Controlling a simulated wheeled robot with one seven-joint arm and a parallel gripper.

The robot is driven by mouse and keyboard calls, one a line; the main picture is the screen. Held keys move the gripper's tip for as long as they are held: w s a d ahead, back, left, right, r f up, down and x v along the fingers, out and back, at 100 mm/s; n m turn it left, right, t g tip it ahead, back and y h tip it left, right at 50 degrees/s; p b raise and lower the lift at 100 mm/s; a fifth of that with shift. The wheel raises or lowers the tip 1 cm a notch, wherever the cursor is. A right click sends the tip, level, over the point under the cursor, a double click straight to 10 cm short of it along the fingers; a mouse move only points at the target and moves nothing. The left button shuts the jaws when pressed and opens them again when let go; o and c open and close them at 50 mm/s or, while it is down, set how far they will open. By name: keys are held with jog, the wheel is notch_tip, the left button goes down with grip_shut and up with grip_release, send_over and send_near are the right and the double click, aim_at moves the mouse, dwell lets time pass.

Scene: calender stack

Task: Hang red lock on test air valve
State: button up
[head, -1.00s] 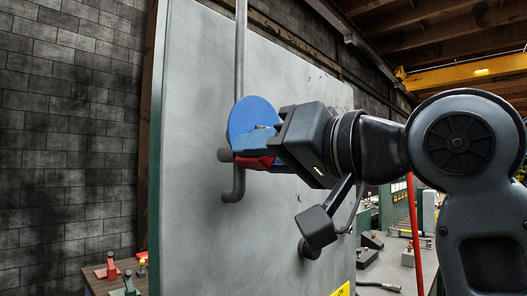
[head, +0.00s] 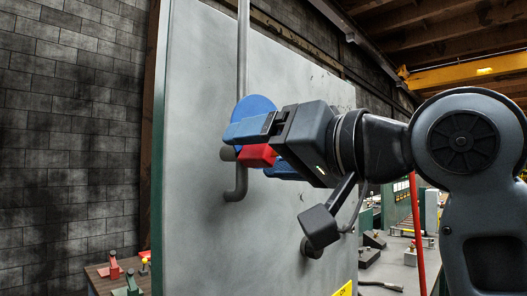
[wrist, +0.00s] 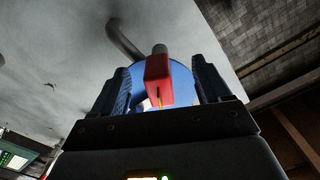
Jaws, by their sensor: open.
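The red lock (head: 258,155) is at the blue round plate (head: 262,104) of what looks like the test air valve, on the grey pipe (head: 242,60) in front of the panel. In the wrist view the lock (wrist: 158,82) is between the two fingers, with a gap on each side. The blue plate (wrist: 180,85) shows behind it. My gripper (head: 252,150) is open around the lock, one blue-padded finger above and one below. The fingers hide part of the plate. How the lock is attached cannot be seen.
The large grey panel (head: 200,215) fills the middle behind the valve. A grey stub (head: 227,153) sticks out left of the lock. A table at the lower left holds red and green pieces (head: 112,268). A brick wall (head: 70,130) stands at the left.

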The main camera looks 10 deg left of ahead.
jog(key=shift+d, duration=0.1)
jog(key=v, duration=0.6)
jog(key=shift+s+d, duration=0.3)
dwell(0.4)
dwell(0.4)
